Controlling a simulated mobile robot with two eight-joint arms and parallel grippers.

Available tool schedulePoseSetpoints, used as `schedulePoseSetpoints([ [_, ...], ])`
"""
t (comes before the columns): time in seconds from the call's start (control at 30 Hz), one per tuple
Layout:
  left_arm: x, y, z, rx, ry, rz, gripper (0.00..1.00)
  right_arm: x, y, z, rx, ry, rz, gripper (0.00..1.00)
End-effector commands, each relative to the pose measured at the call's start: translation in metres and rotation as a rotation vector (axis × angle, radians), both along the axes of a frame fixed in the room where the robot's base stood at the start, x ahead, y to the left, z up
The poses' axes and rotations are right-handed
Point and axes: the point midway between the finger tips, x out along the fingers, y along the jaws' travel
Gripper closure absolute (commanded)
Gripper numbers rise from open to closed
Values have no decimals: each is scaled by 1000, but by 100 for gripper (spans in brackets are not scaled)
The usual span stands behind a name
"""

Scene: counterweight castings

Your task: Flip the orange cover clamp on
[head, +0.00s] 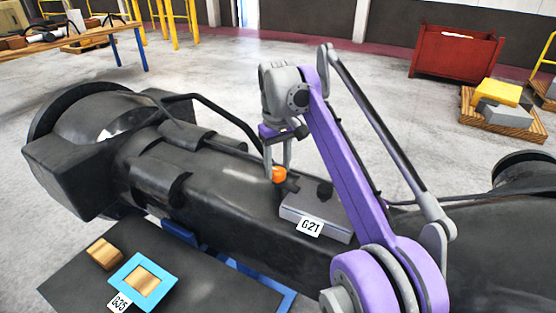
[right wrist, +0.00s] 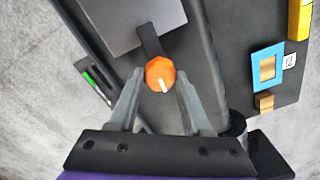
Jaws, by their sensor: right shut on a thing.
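The orange cover clamp (head: 279,174) is a small rounded knob on top of the long black casting (head: 210,180), beside a grey box (head: 315,215) labelled G21. In the right wrist view the clamp (right wrist: 160,70) shows a white mark, and a dark bar runs from it toward the grey box (right wrist: 125,20). My right gripper (head: 277,168) reaches down from above with its fingers on either side of the clamp. In the right wrist view the right gripper (right wrist: 160,80) is shut on it. My left gripper is not in view.
A dark table (head: 190,285) at the front holds a blue-framed wooden piece (head: 160,270) labelled G35 and a wooden block (head: 104,254). A black bar (head: 225,115) arches over the casting. A red bin (head: 455,55) and a loaded pallet (head: 490,120) stand back right.

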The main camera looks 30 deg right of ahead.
Motion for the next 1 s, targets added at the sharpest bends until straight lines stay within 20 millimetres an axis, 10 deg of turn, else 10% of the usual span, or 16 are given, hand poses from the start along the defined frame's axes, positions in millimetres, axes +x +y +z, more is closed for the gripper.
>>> schedulePoseSetpoints([
  [0.43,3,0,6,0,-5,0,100,1,0,1,-1,-6,99,100],
  [0.47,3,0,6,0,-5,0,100,1,0,1,-1,-6,99,50],
  [0.6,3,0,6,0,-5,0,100,1,0,1,-1,-5,98,24],
  [1.0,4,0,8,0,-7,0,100,1,0,7,0,-5,97,21],
])
